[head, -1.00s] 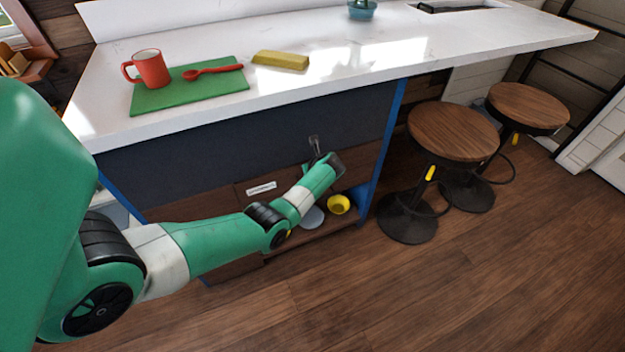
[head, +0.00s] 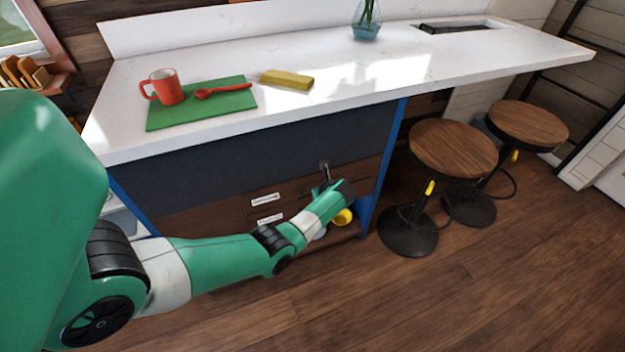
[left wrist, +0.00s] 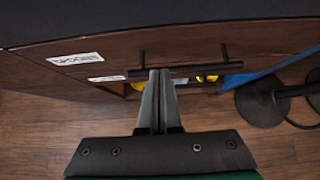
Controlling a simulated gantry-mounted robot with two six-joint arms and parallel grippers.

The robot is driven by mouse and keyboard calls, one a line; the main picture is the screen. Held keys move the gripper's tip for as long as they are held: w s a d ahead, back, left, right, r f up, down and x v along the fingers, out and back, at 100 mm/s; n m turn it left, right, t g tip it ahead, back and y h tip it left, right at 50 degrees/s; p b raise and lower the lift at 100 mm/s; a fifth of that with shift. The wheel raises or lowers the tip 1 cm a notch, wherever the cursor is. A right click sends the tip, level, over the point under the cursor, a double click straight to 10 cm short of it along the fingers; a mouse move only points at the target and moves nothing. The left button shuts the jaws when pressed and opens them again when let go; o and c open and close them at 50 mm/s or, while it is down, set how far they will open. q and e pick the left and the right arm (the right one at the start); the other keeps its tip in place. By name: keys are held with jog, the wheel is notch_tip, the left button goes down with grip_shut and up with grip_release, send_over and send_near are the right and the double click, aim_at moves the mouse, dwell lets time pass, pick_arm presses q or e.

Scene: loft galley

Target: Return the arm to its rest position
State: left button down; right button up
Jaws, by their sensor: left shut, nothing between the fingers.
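My left arm comes in from the left in the head view, across the front of the counter's wooden lower part. The left gripper (head: 326,170) is by the drawer fronts under the countertop. In the left wrist view its fingers (left wrist: 160,76) are together with nothing between them. The tips overlap a dark bar handle (left wrist: 185,71) on a drawer front; I cannot tell whether they touch it. Two white labels (head: 265,199) are on the drawer fronts and also show in the left wrist view (left wrist: 75,59). My right gripper is not in view.
A red mug (head: 163,87) and red spoon (head: 222,90) are on a green board (head: 200,117) on the countertop, beside a yellow block (head: 287,79). A yellow bowl (head: 343,217) is partly hidden behind my arm. Two stools (head: 452,150) stand right; the front floor is clear.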

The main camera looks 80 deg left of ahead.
pick_arm(q)
jog(key=p+v, duration=0.3)
jog(key=v, duration=0.5)
jog(key=shift+a+r, duration=0.15)
jog(key=shift+r, duration=0.1)
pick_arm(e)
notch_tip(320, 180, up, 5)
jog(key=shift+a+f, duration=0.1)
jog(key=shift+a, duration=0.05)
pick_arm(q)
jog(key=shift+w, duration=0.1)
